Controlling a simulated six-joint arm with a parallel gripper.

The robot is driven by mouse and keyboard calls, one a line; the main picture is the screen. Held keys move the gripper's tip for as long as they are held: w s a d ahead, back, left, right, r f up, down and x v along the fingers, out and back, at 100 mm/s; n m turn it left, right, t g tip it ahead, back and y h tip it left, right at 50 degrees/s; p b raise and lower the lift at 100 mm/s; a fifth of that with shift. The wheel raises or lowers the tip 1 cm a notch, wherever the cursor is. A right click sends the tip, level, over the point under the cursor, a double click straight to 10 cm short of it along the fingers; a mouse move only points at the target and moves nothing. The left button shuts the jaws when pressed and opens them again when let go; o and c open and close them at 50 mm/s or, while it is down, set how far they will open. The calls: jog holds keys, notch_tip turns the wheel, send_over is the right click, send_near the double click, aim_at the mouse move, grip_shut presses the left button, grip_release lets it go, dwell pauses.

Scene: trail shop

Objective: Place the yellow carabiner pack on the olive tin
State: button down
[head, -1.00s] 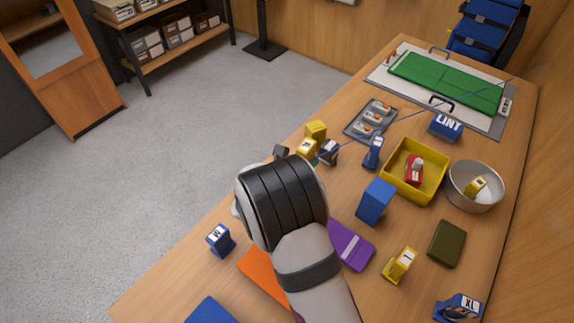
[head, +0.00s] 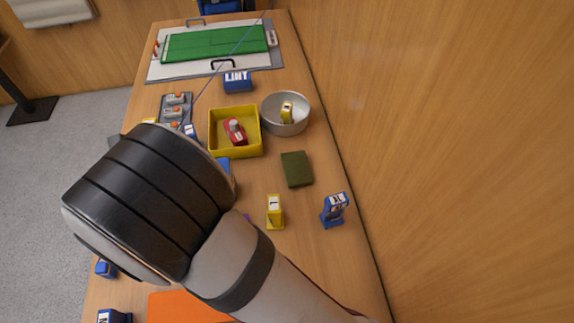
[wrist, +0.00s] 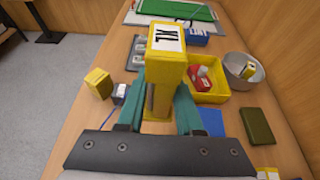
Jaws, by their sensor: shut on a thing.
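My gripper (wrist: 160,108) is shut on a yellow pack (wrist: 166,68) with a white label reading XL, in the middle of the wrist view. Its teal fingers sit on either side of the pack. I cannot tell whether the pack is clear of the table. In the head view my arm hides the held pack and most of the gripper. The olive tin (head: 297,169) lies flat on the table, right of my arm. Its top looks bare. It also shows at the right of the wrist view (wrist: 257,125), to the right of my gripper.
A yellow tray (head: 213,134) with a red pack and a metal bowl (head: 300,125) with a yellow pack stand beyond the tin. A yellow pack (head: 275,212) and a blue pack (head: 334,210) stand nearer. Another yellow block (wrist: 98,83) is left of my gripper. A wall borders the right.

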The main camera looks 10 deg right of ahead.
jog(key=w+d+m+g+h, duration=0.1)
jog(key=w+d+m+h, duration=0.15)
jog(key=d, duration=0.45)
jog(key=w+d+m+h, duration=0.2)
jog(key=w+d+h, duration=0.15)
jog(key=d, duration=0.45)
jog(key=m+g+h, duration=0.3)
jog(key=m, duration=0.2)
send_over(295, 158)
jog(key=shift+n, duration=0.25)
notch_tip(295, 158, down, 15)
jog(key=shift+h, duration=0.3)
jog(key=shift+f, duration=0.2)
jog(key=c, duration=0.6)
grip_release()
jog(key=shift+o, duration=0.2)
